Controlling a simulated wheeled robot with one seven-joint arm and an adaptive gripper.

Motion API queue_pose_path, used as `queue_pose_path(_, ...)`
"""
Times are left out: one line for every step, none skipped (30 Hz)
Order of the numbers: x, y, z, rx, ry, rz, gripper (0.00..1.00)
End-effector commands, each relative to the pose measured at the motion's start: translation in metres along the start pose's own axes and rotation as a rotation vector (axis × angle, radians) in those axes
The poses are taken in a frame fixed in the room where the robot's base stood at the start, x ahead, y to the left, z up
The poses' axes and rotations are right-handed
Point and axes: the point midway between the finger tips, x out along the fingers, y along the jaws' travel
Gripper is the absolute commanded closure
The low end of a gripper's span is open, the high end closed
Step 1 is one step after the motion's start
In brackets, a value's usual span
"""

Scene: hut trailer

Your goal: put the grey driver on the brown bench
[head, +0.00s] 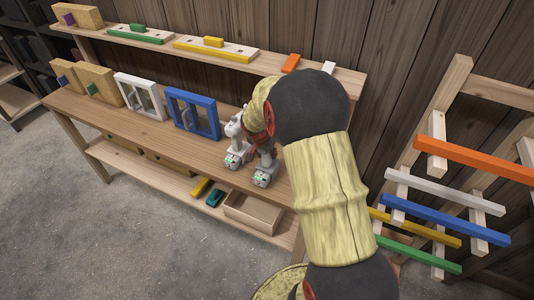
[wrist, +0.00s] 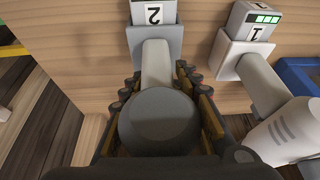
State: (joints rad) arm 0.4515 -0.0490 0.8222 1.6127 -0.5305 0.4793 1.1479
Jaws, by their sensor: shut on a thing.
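The grey driver (wrist: 160,118) fills the middle of the wrist view, with a round dark-grey head and a base marked 2. My gripper (wrist: 157,82) is shut around it, with a finger on either side. In the head view the grey driver (head: 265,172) shows below my gripper, at the right part of the brown bench (head: 160,128); its upper part is hidden. I cannot tell whether its base touches the bench top. A white driver (wrist: 280,128), marked 1, stands close beside it; it also shows in the head view (head: 234,145).
A blue frame (head: 192,113), a white frame (head: 140,96) and wooden blocks (head: 97,82) stand along the bench to the left. A lower shelf holds an open wooden box (head: 253,212). A rack with coloured bars (head: 445,220) stands at right. Bench top between frames and front edge is clear.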

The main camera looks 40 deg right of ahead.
Motion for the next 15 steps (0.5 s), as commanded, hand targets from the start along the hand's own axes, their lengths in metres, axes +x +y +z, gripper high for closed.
queue_pose_path(-0.0022,-0.0012,-0.0023,0.001,0.004,-0.003,1.0)
queue_pose_path(-0.0022,-0.0011,-0.0023,0.001,0.004,-0.003,1.0)
queue_pose_path(-0.0022,-0.0011,-0.0022,0.001,0.003,-0.003,1.0)
queue_pose_path(-0.0022,-0.001,-0.0021,0.001,0.003,-0.003,1.0)
queue_pose_path(-0.002,-0.001,-0.002,0.001,0.003,-0.003,1.0)
queue_pose_path(-0.0015,-0.001,-0.0018,0.001,0.003,-0.003,1.0)
queue_pose_path(-0.0008,-0.001,-0.0015,0.001,0.003,-0.003,1.0)
queue_pose_path(-0.0001,-0.001,-0.0011,0.001,0.003,-0.003,1.0)
queue_pose_path(0.0013,0.0003,0.0009,0.0,-0.001,0.0,0.67)
queue_pose_path(0.001,0.0003,0.0008,0.0,-0.001,0.0,0.66)
queue_pose_path(0.0008,0.0003,0.0008,0.0,-0.001,0.0,0.64)
queue_pose_path(0.0007,0.0002,0.0007,0.0,-0.001,0.0,0.62)
queue_pose_path(0.0007,0.0002,0.0006,0.0,-0.001,0.0,0.6)
queue_pose_path(0.0007,0.0002,0.0006,0.0,-0.001,0.0,0.58)
queue_pose_path(0.0007,0.0002,0.0006,0.001,-0.001,0.0,0.56)
